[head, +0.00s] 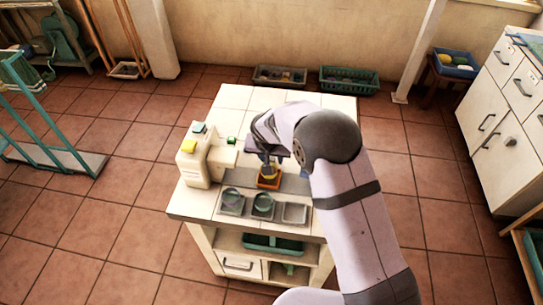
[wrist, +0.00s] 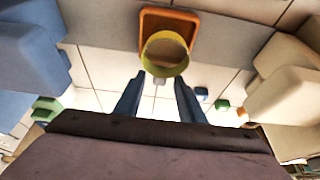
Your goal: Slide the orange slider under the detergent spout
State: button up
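The orange slider (head: 269,183) is a small square tray on the grey strip of the counter, right of the detergent dispenser (head: 198,165). It also shows at the top of the wrist view (wrist: 149,18). A yellow cup (wrist: 165,50) stands on it and hides part of it. The cream dispenser's spout (head: 224,156) points right, and the slider is apart from it. My gripper (wrist: 158,84) has its two blue-grey fingers spread beside the near edge of the cup. I cannot tell whether they touch it. In the head view my arm partly hides the cup.
A small green block (head: 232,140) is near the dispenser. The back of the white-tiled counter (head: 235,97) is clear.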

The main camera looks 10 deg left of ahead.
grip_shut()
jog(key=shift+d+b, duration=0.6)
jog(key=shift+d, duration=1.35)
grip_release()
jog(key=b+v, duration=0.1)
jog(key=v, duration=0.6)
jog(key=shift+b, duration=0.4)
jog(key=shift+s+r, duration=0.1)
